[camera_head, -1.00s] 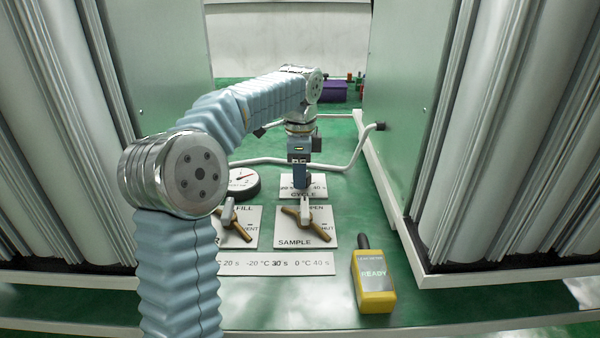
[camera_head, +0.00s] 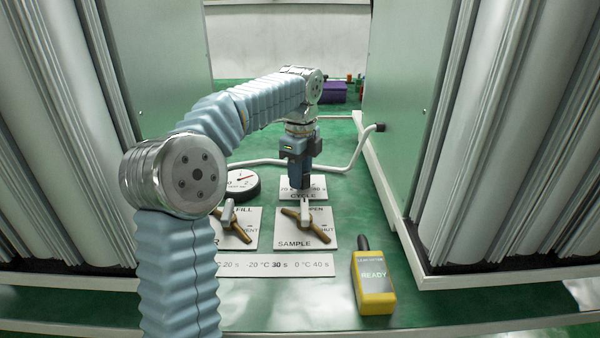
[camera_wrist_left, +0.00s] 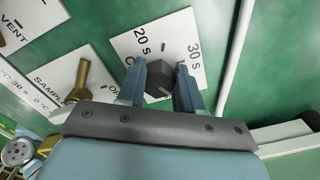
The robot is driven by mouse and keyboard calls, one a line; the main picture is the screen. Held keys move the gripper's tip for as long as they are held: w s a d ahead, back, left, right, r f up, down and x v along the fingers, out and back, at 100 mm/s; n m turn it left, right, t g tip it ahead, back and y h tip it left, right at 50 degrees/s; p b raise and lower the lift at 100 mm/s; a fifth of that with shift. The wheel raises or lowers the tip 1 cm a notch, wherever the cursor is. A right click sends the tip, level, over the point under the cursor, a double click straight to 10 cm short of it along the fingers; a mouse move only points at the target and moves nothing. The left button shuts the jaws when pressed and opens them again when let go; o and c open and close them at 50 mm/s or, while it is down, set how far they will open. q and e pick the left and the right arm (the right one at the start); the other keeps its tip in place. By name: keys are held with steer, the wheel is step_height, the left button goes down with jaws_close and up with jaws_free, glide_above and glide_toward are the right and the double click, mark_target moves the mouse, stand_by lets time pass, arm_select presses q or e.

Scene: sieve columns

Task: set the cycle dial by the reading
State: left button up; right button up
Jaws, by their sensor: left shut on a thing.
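The cycle dial is a dark grey knob (camera_wrist_left: 158,82) on a white plate (camera_wrist_left: 126,46) marked 20 s and 30 s in the left wrist view. In the head view its plate (camera_head: 289,195) reads CYCLE, and the knob is hidden. My left gripper (camera_wrist_left: 160,88) is shut on the knob, one finger each side; it also shows in the head view (camera_head: 301,184). I cannot tell where the dial points. A round gauge (camera_head: 242,184) with a red needle is partly hidden by my arm. A white strip (camera_head: 300,272) shows "-20 °C 30 s" and "0 °C 40 s".
The SAMPLE plate (camera_head: 285,236) with a brass-coloured handle lies in front of the dial, a FILL/VENT plate (camera_head: 250,213) to its left. A white pipe (camera_head: 358,155) runs behind. Tall column cabinets flank both sides.

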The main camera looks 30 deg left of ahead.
arm_select(q)
steer(key=o, duration=1)
steer(key=shift+o, duration=0.2)
step_height(320, 180, up, 12)
stand_by(0.4)
